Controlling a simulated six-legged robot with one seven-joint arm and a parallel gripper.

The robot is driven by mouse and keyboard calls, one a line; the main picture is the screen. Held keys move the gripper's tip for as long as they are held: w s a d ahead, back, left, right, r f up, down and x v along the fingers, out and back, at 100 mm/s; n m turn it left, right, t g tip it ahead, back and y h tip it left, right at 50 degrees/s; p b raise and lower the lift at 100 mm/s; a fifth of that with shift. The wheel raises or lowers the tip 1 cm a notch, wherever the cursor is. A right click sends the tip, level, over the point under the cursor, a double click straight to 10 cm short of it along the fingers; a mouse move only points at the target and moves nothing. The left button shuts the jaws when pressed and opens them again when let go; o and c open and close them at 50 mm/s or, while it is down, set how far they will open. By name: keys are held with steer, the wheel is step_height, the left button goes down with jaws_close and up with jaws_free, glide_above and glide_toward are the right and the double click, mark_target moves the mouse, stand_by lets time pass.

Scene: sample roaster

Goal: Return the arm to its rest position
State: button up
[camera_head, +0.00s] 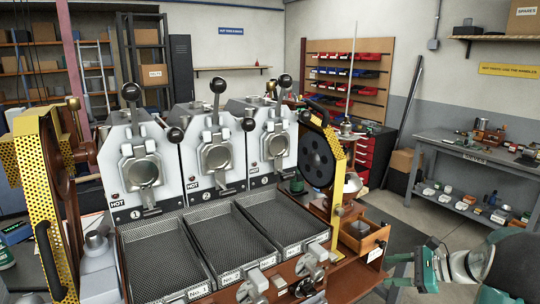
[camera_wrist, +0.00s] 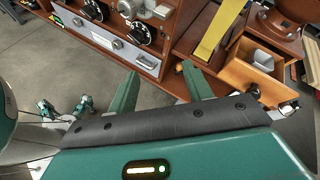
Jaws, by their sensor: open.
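My gripper (camera_head: 390,270) is at the lower right of the head view, on my teal and white arm. It is in front and to the right of the roaster's wooden base. In the wrist view its two green fingers (camera_wrist: 160,85) stand apart with nothing between them. The roaster (camera_head: 208,157) has several white numbered units with black-knobbed levers. An open wooden drawer (camera_head: 362,238) is just left of and beyond my gripper. It also shows in the wrist view (camera_wrist: 250,72), right of the fingers, with a pale compartment inside.
Mesh trays (camera_head: 205,245) lie before the roaster units. A yellow perforated guard (camera_head: 35,170) stands at the left. A grey workbench (camera_head: 470,150) with small items is at the right. The wrist view shows the knobbed front panel (camera_wrist: 110,38) and open floor (camera_wrist: 50,75) at the left.

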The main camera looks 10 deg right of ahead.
steer(key=s+a+r+n+g+h, duration=0.1)
steer(key=s+a+r+n+g, duration=0.15)
steer(key=a, duration=0.45)
steer(key=s+a+r+n+g+h, duration=0.1)
steer(key=s+a+r+n+h, duration=0.1)
steer(key=a+n, duration=0.35)
steer(key=s+a+r+n+g+h, duration=0.1)
steer(key=s+a+r+n+g, duration=0.15)
steer(key=a, duration=0.65)
steer(key=s+a+r+n+t+h, duration=0.2)
steer(key=s+a+n+h, duration=0.3)
steer(key=s+a+n, duration=0.4)
steer(key=s+r+n, duration=0.1)
steer(key=s+n, duration=0.2)
steer(key=shift+t, duration=0.4)
